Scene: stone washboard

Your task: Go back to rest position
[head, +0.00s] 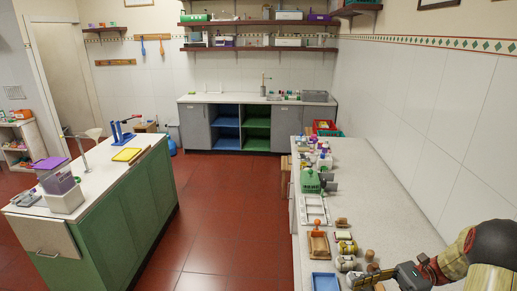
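My gripper (375,278) is at the bottom right of the head view, low over the near end of the right-hand counter (385,190). Its dark body points left, toward a cluster of small jars (347,247) and wooden pieces. The fingertips are small and overlap the items behind them, so I cannot tell whether they are open or shut, or whether they touch anything. My arm reaches in from the right edge, and part of the gripper is near the bottom edge of the picture.
A blue tray (325,282), a wooden block (318,245), a white rack (314,210) and a green basket (311,182) line the counter's left side. The tiled wall (430,110) bounds it on the right. Red floor (235,220) lies clear between this counter and the green island (125,215).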

